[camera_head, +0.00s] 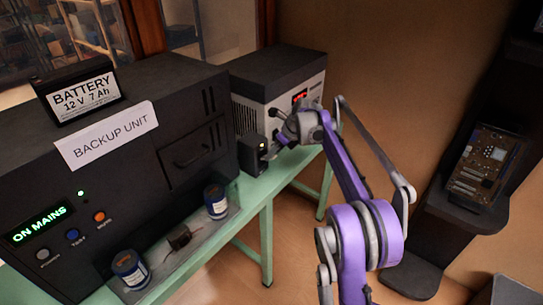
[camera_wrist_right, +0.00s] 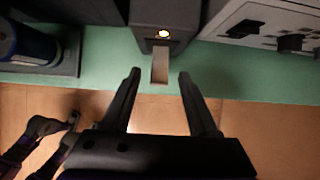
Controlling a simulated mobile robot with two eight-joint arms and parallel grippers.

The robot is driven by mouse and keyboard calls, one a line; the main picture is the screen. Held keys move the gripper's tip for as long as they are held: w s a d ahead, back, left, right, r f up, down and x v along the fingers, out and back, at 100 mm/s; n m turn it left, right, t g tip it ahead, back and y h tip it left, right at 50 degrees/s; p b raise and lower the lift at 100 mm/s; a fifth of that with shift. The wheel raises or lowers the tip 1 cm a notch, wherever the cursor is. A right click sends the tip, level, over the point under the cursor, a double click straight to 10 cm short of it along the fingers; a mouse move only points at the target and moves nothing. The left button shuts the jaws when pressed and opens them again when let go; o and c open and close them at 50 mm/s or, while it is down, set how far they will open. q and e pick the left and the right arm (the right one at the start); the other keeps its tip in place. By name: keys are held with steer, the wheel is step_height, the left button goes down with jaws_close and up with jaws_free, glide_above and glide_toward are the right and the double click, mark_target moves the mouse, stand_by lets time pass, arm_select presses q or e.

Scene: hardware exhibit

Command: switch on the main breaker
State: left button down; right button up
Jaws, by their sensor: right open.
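The main breaker appears to be a small dark box (camera_head: 252,153) on the green bench, between the backup unit and the grey power unit. My right gripper (camera_head: 277,140) is at the front of the box. In the wrist view its open fingers (camera_wrist_right: 159,74) stand on either side of the lever's end, with gaps on both sides. Depth and contact are unclear. My left gripper is not in view.
The large dark backup unit (camera_head: 180,85) carries a battery (camera_head: 80,94) and reads "ON MAINS". The grey power unit (camera_head: 290,88) stands right behind the breaker. A dark shelf holds a circuit board (camera_head: 487,164).

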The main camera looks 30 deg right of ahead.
steer(key=v, duration=0.7)
stand_by(0.3)
steer(key=s+a+r+n+h+p, duration=0.1)
steer(key=s+a+r+n+p, duration=0.15)
steer(key=s+a+n, duration=1.3)
steer(key=s+a+f+n+p, duration=0.1)
steer(key=s+a+f+n, duration=0.1)
steer(key=s+n, duration=0.3)
steer(key=s+a+f+n+p, duration=0.1)
steer(key=s+a+f+n, duration=0.1)
steer(key=s+f+n, duration=0.3)
steer(key=s+a+f+n+h, duration=0.1)
steer(key=s+a+f+n, duration=0.1)
steer(key=s+n, duration=0.4)
steer(key=s+f, duration=0.1)
steer(key=s, duration=0.2)
steer(key=shift+s+a+f+p, duration=0.15)
steer(key=shift+s+a+p, duration=0.25)
